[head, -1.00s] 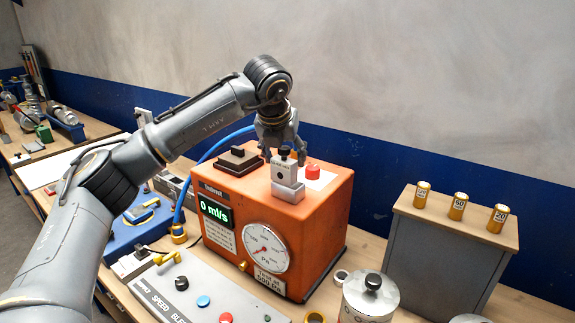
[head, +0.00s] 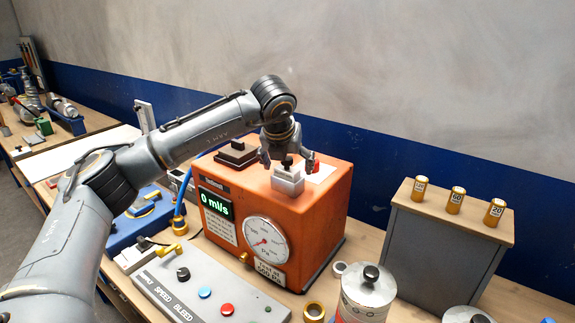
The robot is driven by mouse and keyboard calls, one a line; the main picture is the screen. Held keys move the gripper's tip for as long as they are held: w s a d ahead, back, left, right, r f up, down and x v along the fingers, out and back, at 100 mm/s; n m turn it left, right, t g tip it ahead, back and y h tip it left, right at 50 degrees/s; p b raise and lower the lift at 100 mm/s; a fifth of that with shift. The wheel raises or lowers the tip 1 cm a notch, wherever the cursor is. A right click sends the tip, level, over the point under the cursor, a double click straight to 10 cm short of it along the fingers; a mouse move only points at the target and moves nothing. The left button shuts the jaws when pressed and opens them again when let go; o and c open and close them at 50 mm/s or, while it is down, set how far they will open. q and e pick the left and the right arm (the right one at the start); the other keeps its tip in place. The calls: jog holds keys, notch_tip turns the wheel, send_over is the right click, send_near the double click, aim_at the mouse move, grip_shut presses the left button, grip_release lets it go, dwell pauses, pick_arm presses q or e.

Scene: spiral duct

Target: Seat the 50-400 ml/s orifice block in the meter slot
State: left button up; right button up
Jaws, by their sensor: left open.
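The orange meter (head: 318,215) stands on the bench with a green display reading 0 ml/s and a round dial. Its pale grey slot (head: 288,186) is on the top. The orifice block (head: 287,163) sits down in the slot, with its dark knob standing up and most of its body hidden; its range label cannot be read. My left gripper (head: 288,167) is above the slot, its fingers spread to either side of the knob and apart from it. My right gripper is not in view.
A dark block (head: 236,153) on a base sits on the meter top, left of the slot. A red cap (head: 314,171) is close behind the gripper's right finger. A grey cabinet (head: 441,245) with brass weights stands right. A control panel (head: 207,290) lies in front.

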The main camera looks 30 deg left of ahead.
pick_arm(q)
jog(key=b+v, duration=0.3)
jog(key=v, duration=0.9)
jog(key=shift+b, duration=0.35)
